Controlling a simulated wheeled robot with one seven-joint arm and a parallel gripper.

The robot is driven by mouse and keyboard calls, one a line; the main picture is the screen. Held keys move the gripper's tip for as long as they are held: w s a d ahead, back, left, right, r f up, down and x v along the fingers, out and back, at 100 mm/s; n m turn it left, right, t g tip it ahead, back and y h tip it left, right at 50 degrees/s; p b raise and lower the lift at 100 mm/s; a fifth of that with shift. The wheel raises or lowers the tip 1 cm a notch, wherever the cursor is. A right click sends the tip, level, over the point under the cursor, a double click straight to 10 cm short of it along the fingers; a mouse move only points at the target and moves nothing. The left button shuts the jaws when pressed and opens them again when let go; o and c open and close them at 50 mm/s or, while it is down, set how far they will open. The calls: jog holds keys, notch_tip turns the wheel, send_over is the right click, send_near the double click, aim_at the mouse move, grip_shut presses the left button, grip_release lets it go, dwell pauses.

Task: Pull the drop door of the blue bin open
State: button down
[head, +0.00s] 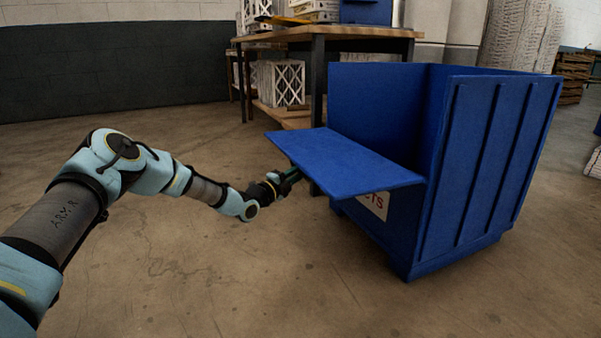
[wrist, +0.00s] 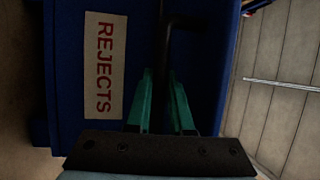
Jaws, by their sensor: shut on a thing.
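The blue bin (head: 490,160) stands on the floor at the right, with its front and top open. Its drop door (head: 345,162) is swung down and sticks out from the front, close to level. My gripper (head: 290,176) is at the door's outer left side, just under the panel. In the wrist view my gripper's green fingers (wrist: 161,85) are closed on a dark bar-like handle (wrist: 187,21) against blue panel. Their exact contact is dim. A REJECTS label (wrist: 105,65) is on the bin's front below the door, partly hidden by the door in the head view.
A wooden workbench (head: 330,33) with white boxed filters (head: 277,84) on and under it stands behind the bin. Stacked pallets (head: 574,76) are at the far right. The concrete floor in front of the bin is clear.

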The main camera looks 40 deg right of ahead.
aim_at(300, 154)
dwell(0.7)
notch_tip(300, 154, up, 2)
jog(key=p, duration=0.3)
jog(key=shift+y, duration=0.3)
notch_tip(300, 154, up, 4)
jog(key=y+p, duration=0.1)
jog(key=p, duration=0.6)
jog(key=shift+f+m, duration=0.2)
jog(key=shift+m, duration=0.2)
jog(key=shift+r+p, duration=0.85)
jog(key=shift+p, duration=0.3)
jog(key=c, duration=0.8)
grip_release()
jog(key=shift+d, duration=0.1)
